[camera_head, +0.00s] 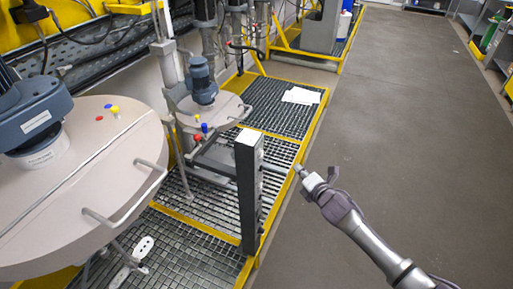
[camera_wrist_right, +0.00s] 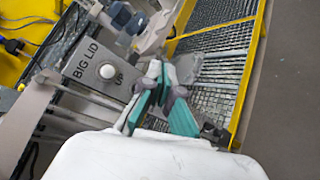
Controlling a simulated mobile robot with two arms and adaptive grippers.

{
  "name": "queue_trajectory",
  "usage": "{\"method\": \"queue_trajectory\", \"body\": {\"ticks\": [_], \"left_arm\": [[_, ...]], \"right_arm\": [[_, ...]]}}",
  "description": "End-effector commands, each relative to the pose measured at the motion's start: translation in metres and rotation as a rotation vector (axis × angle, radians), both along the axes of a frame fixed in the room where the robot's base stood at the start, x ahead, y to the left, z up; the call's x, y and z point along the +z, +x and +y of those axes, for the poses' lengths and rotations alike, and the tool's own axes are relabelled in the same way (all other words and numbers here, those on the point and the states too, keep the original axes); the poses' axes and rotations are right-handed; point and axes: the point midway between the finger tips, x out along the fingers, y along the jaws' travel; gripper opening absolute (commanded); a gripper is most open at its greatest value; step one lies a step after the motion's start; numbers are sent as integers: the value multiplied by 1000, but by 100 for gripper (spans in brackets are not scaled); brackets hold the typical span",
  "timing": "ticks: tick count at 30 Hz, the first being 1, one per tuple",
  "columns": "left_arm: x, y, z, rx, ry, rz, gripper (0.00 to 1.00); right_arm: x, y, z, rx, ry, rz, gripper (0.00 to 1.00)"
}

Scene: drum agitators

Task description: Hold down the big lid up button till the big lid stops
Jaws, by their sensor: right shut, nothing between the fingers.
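The big lid (camera_head: 75,190) is a large pale round lid with a blue motor on top, at the left of the head view. The dark control post (camera_head: 249,195) stands upright in the middle, its button face turned mostly away from the head camera. In the right wrist view the big lid up button (camera_wrist_right: 107,71) is a round white button on a grey panel, between the words "BIG LID" and "UP". My right gripper (camera_head: 301,172) is shut and empty, to the right of the post. In the wrist view its teal fingers (camera_wrist_right: 163,80) appear beside the button, not over it; contact cannot be told.
A smaller lid (camera_head: 212,113) with a blue motor stands behind the post. Yellow-edged grating (camera_head: 285,100) lies under the post, with white paper (camera_head: 301,96) on it. Open grey floor (camera_head: 400,120) fills the right side.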

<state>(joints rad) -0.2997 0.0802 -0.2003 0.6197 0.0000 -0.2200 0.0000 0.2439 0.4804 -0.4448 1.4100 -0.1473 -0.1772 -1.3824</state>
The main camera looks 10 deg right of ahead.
Motion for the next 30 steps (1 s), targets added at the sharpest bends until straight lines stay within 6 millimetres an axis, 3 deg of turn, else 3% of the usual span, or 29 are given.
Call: {"method": "queue_trajectory", "body": {"ticks": [5,17,30], "left_arm": [[1,0,0,0,0,0,39],[-1,-1,0,0,0,1,39],[-23,-1,0,0,0,1,39]], "right_arm": [[13,4,3,19,-36,-29,0],[13,5,5,18,-35,-29,0],[11,36,50,19,-32,-30,0]]}}
